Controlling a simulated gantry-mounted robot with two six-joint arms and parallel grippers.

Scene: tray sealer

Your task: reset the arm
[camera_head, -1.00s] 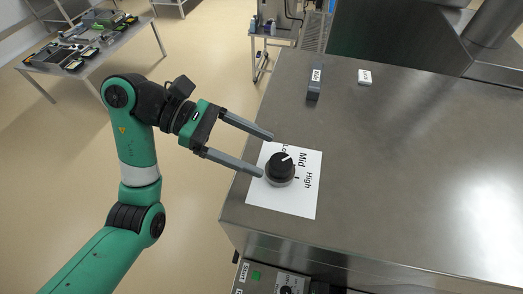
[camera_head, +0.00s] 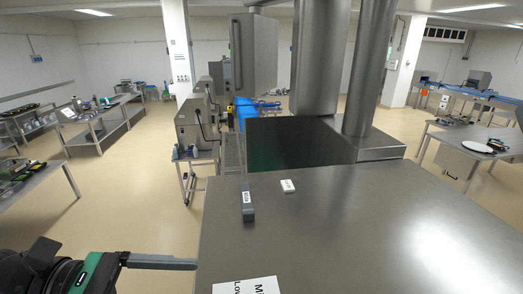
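My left arm comes in at the bottom left of the head view. One finger of my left gripper (camera_head: 158,262) shows, pointing right toward the steel counter's left edge. The other finger is below the frame, so its opening cannot be told. The steel counter (camera_head: 340,230) fills the lower right. A white label sheet (camera_head: 246,287) is cut off at the bottom edge, and the knob on it is out of view. My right gripper is not in view.
A dark block with a label (camera_head: 247,206) and a small white block (camera_head: 288,186) lie on the counter's far left part. Behind it stands a dark panel (camera_head: 300,143) with steel columns. A table (camera_head: 40,185) stands at the left, with open floor between.

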